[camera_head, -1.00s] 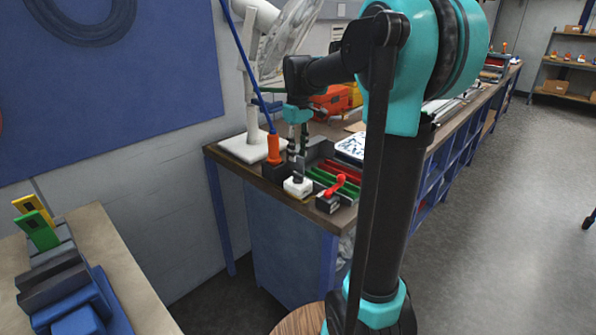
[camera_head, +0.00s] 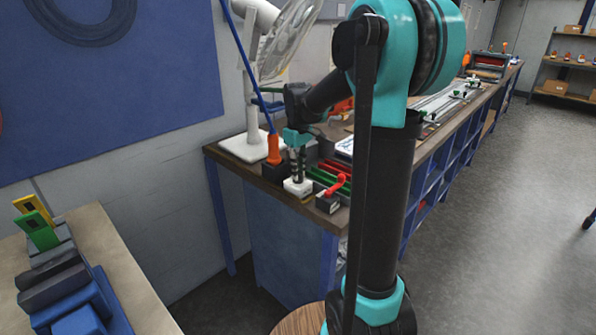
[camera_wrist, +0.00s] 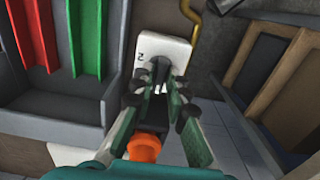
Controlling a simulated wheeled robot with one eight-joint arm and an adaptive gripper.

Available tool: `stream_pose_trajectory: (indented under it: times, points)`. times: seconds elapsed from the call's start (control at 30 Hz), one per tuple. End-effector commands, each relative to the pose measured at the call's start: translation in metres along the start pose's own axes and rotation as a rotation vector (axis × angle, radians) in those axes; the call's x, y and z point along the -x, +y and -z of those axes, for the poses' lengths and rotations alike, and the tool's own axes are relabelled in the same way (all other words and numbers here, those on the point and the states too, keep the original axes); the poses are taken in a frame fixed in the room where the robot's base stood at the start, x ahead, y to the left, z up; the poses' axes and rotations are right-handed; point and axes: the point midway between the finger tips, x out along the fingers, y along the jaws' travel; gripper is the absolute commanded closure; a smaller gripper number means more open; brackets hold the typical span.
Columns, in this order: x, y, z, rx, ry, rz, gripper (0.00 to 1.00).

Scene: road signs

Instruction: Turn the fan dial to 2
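The fan dial is a small white box (camera_head: 298,187) on the near corner of the bench, below the fan (camera_head: 290,40). In the wrist view the white box (camera_wrist: 178,48) has a dark knob (camera_wrist: 159,69) on its face and a "2" printed to the left of the knob. My gripper (camera_head: 297,172) points down over the box. In the wrist view the fingers of my gripper (camera_wrist: 158,82) stand on both sides of the knob and look apart. Whether either finger touches the knob is hard to tell.
An orange handle (camera_head: 273,150) stands left of the dial box. A red lever on a dark block (camera_head: 329,200) stands close on its right. Trays with green and red bars (camera_head: 325,175) lie behind. The bench front edge is near.

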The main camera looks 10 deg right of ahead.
Motion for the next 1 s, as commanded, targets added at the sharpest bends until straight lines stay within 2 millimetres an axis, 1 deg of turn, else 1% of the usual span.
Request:
stream_pose_trajectory:
  times: [0.03,0.07,0.1,0.37,0.57,0.77,1.0]
  points:
    - [0.0001,0.0000,0.0000,0.000,0.000,0.000,0.95]
    - [0.0001,0.0000,0.0000,0.000,0.000,0.000,0.99]
    - [0.0001,0.0000,0.0000,0.000,0.000,0.000,1.00]
    - [0.0002,0.0000,0.0000,-0.004,0.000,0.000,1.00]
    - [0.0002,0.0000,0.0000,-0.049,0.000,0.000,1.00]
    - [0.0003,0.0000,0.0000,-0.168,0.000,0.000,1.00]
    - [0.0003,0.0001,0.0000,-0.383,0.000,0.000,1.00]
